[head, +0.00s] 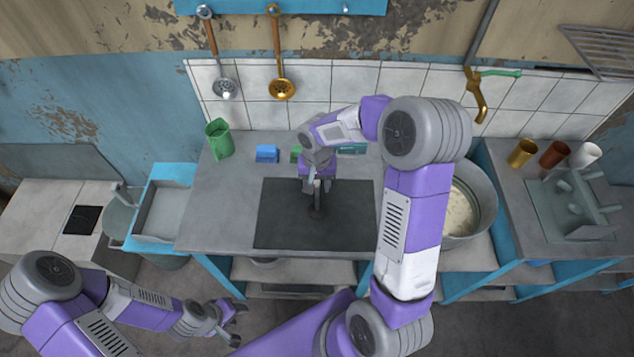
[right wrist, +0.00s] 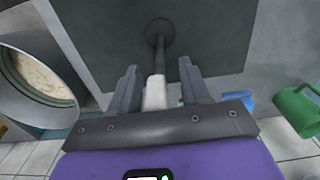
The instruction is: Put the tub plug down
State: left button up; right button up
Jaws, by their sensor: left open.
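The tub plug (head: 316,211) stands upright on a dark mat (head: 275,225) on the counter. It has a dark round base and a thin stem with a pale handle, and it also shows in the right wrist view (right wrist: 159,62). My right gripper (head: 318,188) is above the plug. In the right wrist view my right gripper (right wrist: 157,82) has its fingers apart on both sides of the handle, with gaps showing. My left gripper (head: 236,323) is open and empty at the lower left, away from the counter.
A green mug (head: 218,139), a blue block (head: 266,153) and a green item (head: 297,154) stand along the counter's back. A large pot (head: 478,201) with pale contents is on the right, and a blue-edged sink (head: 166,212) on the left. The mat around the plug is clear.

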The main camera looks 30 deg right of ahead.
jog(key=shift+r, duration=0.25)
notch_tip(320, 180, up, 12)
jog(key=shift+f+p, duration=0.1)
jog(key=shift+p, duration=0.8)
